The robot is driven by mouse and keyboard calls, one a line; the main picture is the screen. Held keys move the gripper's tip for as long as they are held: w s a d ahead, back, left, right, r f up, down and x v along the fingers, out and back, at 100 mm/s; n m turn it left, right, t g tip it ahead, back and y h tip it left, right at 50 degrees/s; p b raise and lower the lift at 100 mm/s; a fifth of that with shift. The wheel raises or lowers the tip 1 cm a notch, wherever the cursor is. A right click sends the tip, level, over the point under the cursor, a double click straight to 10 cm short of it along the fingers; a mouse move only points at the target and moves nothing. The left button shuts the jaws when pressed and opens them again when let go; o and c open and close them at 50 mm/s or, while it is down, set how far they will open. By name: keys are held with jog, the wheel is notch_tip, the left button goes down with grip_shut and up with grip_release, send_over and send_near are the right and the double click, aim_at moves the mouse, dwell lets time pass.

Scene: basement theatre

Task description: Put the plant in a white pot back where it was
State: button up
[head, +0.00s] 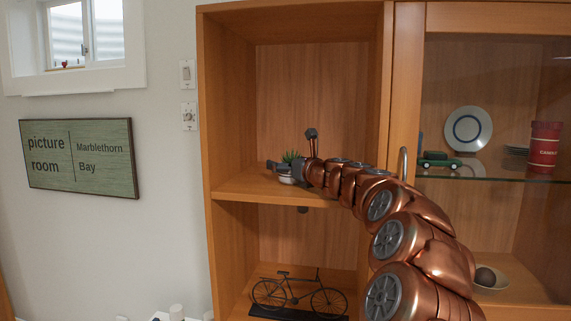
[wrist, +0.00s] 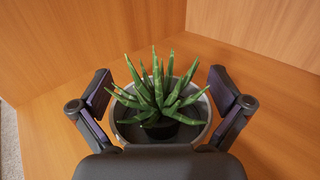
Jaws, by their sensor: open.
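The plant (wrist: 158,95) has spiky green leaves and stands upright in a pale pot (wrist: 202,130) on a wooden shelf. My gripper (wrist: 160,98) is open, with one finger on each side of the pot and a visible gap at the upper leaves. The wrist view does not clearly show whether the lower finger parts touch the pot. In the head view the plant (head: 290,157) sits on the middle shelf (head: 240,186) of the open cabinet, partly hidden by my gripper (head: 285,168). The pot's front is partly covered by the gripper body.
The shelf around the pot is otherwise bare, with the cabinet's left wall (head: 228,100) close by. A bicycle model (head: 298,293) stands on the shelf below. To the right, a glass shelf holds a plate (head: 468,129), a green toy car (head: 440,161) and a red canister (head: 544,147).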

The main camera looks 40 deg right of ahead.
jog(key=shift+r, duration=0.1)
jog(key=shift+s+r, duration=0.1)
jog(key=s, duration=0.4)
jog(key=s+a+b, duration=0.1)
jog(key=s, duration=0.2)
jog(key=s+b, duration=0.1)
jog(key=s, duration=0.3)
jog(key=shift+s+a, duration=0.35)
jog(key=shift+a, duration=0.05)
